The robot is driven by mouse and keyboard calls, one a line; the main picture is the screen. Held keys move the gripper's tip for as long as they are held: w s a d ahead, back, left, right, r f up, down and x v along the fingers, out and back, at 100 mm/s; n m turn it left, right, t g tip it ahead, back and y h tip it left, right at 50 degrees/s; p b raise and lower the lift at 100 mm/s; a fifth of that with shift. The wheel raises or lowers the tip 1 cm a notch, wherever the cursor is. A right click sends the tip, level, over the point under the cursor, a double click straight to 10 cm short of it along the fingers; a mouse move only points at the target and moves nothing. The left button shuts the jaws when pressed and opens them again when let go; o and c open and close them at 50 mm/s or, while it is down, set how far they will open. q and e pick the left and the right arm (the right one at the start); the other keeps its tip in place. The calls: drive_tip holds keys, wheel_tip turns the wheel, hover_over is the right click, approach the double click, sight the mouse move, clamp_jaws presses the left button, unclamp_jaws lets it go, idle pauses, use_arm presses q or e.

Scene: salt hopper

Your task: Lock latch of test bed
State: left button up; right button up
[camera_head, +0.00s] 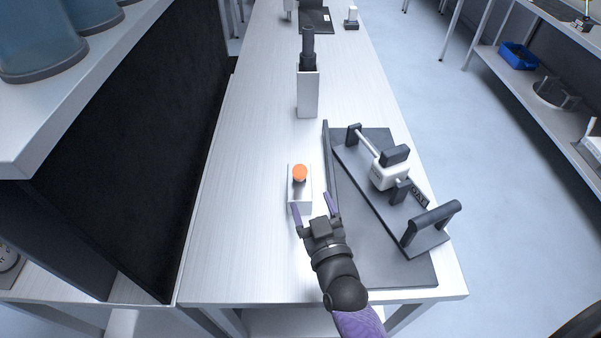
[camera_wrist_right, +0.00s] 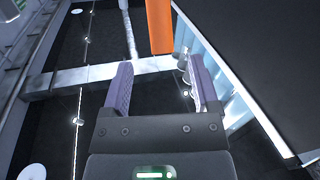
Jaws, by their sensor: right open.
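The test bed (camera_head: 340,215) is a dark plate on the table's right side. It carries a slanted dark board with a thin rod, a white block with a dark top (camera_head: 383,178) and a dark bar handle (camera_head: 432,222) at its near end. I cannot tell for certain which part is the latch or its state. My right gripper (camera_head: 313,203) is open and empty, left of the test bed. Its fingers point at a white box (camera_head: 294,199) with an orange knob (camera_head: 299,172). The right wrist view shows the open fingers (camera_wrist_right: 160,72) and an orange piece (camera_wrist_right: 159,25) beyond them. My left gripper is out of view.
A white holder (camera_head: 308,95) with a dark upright tool stands farther back on the white table (camera_head: 230,210). A black panel (camera_head: 130,170) borders the left. The table's left half is clear. Shelves (camera_head: 535,90) stand beyond the floor at right.

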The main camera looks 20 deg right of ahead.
sight(300, 175)
drive_tip(key=w+b, duration=0.1)
drive_tip(key=w, duration=0.6)
drive_tip(key=shift+w+f, duration=0.1)
drive_tip(key=shift+w, duration=0.65)
clamp_jaws()
idle(0.5)
